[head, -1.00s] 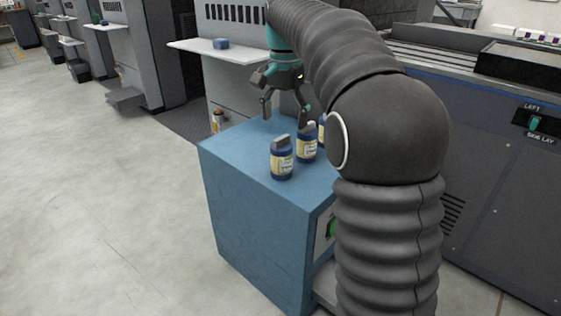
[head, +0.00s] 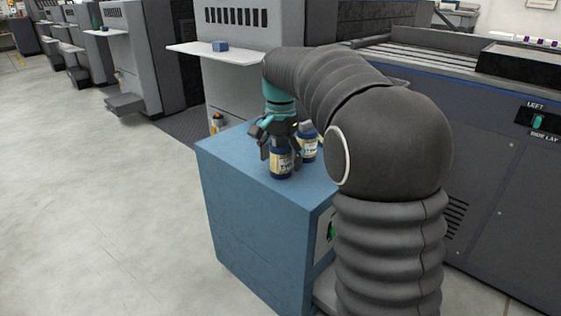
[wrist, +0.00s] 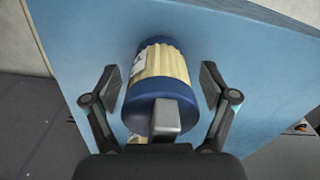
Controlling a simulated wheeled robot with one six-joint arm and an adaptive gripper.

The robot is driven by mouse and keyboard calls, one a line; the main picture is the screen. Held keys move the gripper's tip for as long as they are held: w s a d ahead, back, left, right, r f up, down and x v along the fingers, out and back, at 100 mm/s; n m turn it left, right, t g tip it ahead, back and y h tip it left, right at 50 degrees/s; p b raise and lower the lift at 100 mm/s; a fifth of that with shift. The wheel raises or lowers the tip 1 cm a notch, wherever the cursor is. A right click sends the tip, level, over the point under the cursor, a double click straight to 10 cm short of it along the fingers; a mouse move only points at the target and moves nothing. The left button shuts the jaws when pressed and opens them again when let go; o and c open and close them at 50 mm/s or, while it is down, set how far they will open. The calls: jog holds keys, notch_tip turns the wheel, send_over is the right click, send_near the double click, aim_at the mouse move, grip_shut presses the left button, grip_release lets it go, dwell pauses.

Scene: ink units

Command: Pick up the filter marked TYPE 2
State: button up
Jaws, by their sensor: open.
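My gripper (head: 275,152) is lowered over the nearest filter. In the wrist view, that filter (wrist: 162,85), with its blue cap and grey top tab, lies between the two open fingers (wrist: 163,88), with a gap on each side. Its type number cannot be read.
A dark machine with a side-lay switch (head: 537,122) is at the right. The floor (head: 90,200) at left is clear.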

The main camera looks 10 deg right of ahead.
jog(key=shift+f, duration=0.15)
jog(key=shift+c, duration=0.2)
jog(key=c, duration=1.3)
jog(key=shift+o, duration=0.2)
